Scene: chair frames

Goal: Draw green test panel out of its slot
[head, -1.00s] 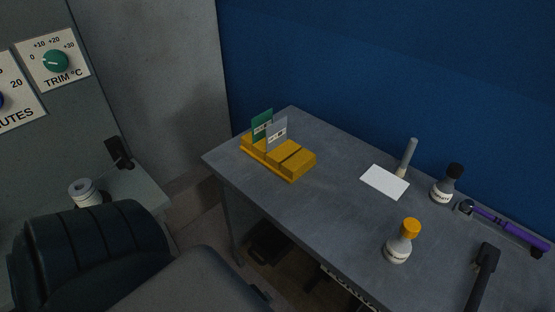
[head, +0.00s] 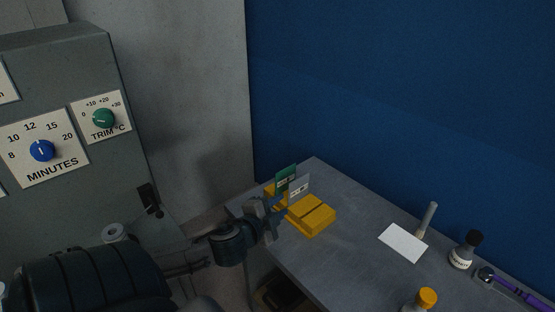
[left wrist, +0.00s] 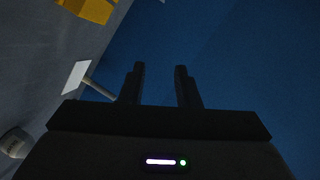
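The green test panel (head: 285,176) stands upright in a slot of the yellow rack (head: 311,218) at the table's far left corner. A grey panel (head: 299,185) stands just beside it, to the right. My left gripper (head: 275,209) is in front of the rack's left part and hides some of it. I cannot tell from the head view whether it touches the rack. In the left wrist view my left gripper (left wrist: 160,85) has its fingers apart with nothing between them. The yellow rack (left wrist: 95,8) shows at the top left there. My right gripper is not in view.
On the grey table (head: 345,255) are a white card (head: 403,242), a pale rod (head: 427,218), a black-capped bottle (head: 465,252), an orange-capped bottle (head: 425,299) and a purple tool (head: 515,290). A panel with dials (head: 55,140) stands left. A blue wall (head: 400,100) rises behind.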

